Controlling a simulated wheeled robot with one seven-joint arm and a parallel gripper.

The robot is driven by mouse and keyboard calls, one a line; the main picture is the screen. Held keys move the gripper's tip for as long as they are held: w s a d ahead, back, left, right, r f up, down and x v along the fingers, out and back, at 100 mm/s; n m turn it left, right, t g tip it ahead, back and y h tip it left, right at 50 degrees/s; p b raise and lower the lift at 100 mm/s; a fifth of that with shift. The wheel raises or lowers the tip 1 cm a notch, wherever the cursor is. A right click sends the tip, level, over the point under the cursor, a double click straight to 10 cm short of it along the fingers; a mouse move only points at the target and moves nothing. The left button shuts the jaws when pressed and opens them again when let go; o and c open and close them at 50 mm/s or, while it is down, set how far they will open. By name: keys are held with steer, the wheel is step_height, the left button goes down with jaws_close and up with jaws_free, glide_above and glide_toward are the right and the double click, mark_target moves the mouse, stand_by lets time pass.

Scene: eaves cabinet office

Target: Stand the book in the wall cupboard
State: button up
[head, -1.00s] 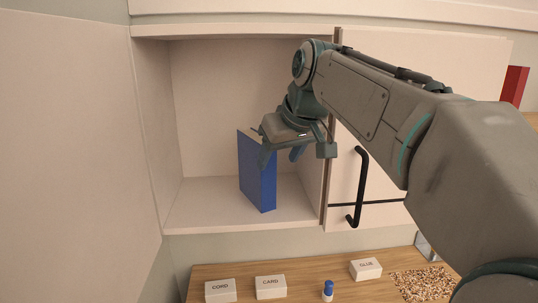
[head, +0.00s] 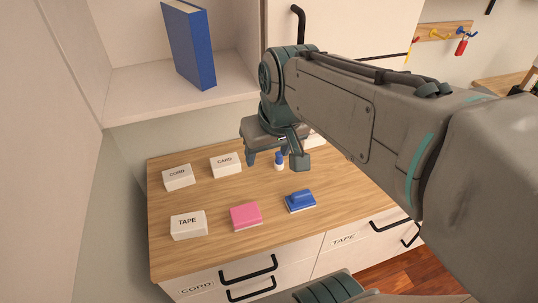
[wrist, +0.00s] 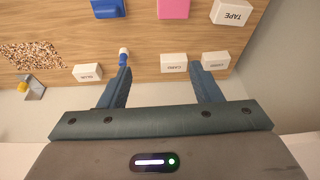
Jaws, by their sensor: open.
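The blue book (head: 189,45) stands upright on the shelf of the open wall cupboard (head: 135,93), in the upper left of the head view. Its top edge is near the frame's top. My gripper (head: 275,163) is outside the cupboard, below and to the right of the book, above the wooden counter. It is apart from the book. In the wrist view my gripper (wrist: 163,75) has its two fingers spread wide with nothing between them. The book is not in the wrist view.
The counter (head: 270,225) holds white boxes labelled CORD (head: 178,178), CARD (head: 226,166) and TAPE (head: 188,225), a pink block (head: 246,216), a blue block (head: 300,201) and a small blue-capped bottle (head: 280,161). A cork-like mat (wrist: 32,54) lies at one side.

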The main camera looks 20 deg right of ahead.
steer(key=s+d+f+m, duration=0.1)
steer(key=s+f, duration=0.4)
steer(key=f, duration=0.1)
steer(key=shift+s+g+h, duration=0.15)
steer(key=shift+g+h, duration=0.15)
steer(key=shift+g, duration=0.1)
stand_by(0.7)
